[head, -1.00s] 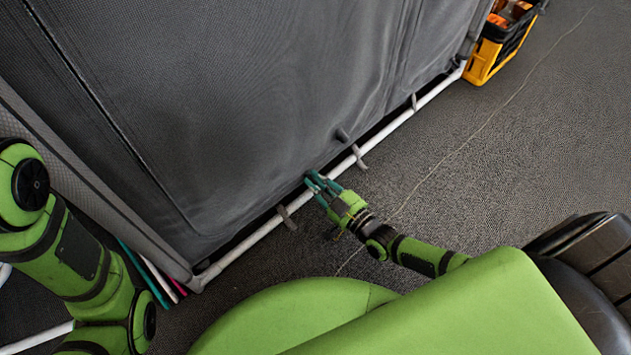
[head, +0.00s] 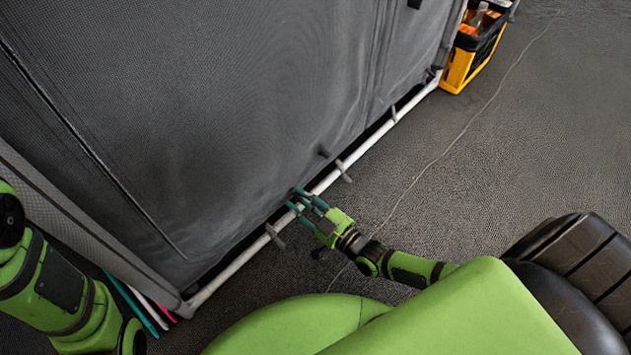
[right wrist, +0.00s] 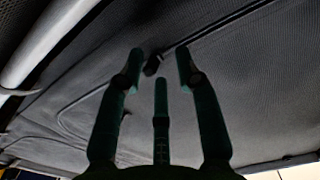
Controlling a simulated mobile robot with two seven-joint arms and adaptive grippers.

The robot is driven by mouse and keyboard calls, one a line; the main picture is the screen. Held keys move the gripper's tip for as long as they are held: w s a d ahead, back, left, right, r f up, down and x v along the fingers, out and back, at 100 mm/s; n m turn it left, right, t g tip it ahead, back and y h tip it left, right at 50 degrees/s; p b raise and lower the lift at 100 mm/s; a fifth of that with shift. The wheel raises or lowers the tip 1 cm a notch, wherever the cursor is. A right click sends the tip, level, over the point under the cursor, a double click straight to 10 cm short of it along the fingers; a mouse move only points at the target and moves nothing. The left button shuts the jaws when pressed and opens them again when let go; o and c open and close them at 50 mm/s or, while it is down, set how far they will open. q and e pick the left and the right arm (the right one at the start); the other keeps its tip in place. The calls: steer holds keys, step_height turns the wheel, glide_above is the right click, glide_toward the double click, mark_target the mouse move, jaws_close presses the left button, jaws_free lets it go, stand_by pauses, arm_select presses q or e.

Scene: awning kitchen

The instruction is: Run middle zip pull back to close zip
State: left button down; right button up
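The grey fabric wall (head: 225,120) of the awning fills the left and middle of the head view. My right gripper (head: 303,199) is at its lower edge, just above the white floor pole, with its teal fingers toward the fabric. In the right wrist view the fingers of my right gripper (right wrist: 160,62) are apart. A small dark tab, seemingly the zip pull (right wrist: 152,66), shows between the fingertips; I cannot tell if they touch it. A dark zip line (right wrist: 215,30) runs from it to the upper right. My left gripper is out of view; only its arm shows at left.
The white pole (head: 235,262) runs along the floor under the wall, with grey straps (head: 343,171) on it. A dark tab (head: 323,151) sticks out of the fabric. A yellow and black crate (head: 470,58) stands at top right. The carpet right of the pole is mostly clear.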

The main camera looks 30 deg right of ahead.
steer(key=v, duration=1.1)
steer(key=shift+s, duration=0.2)
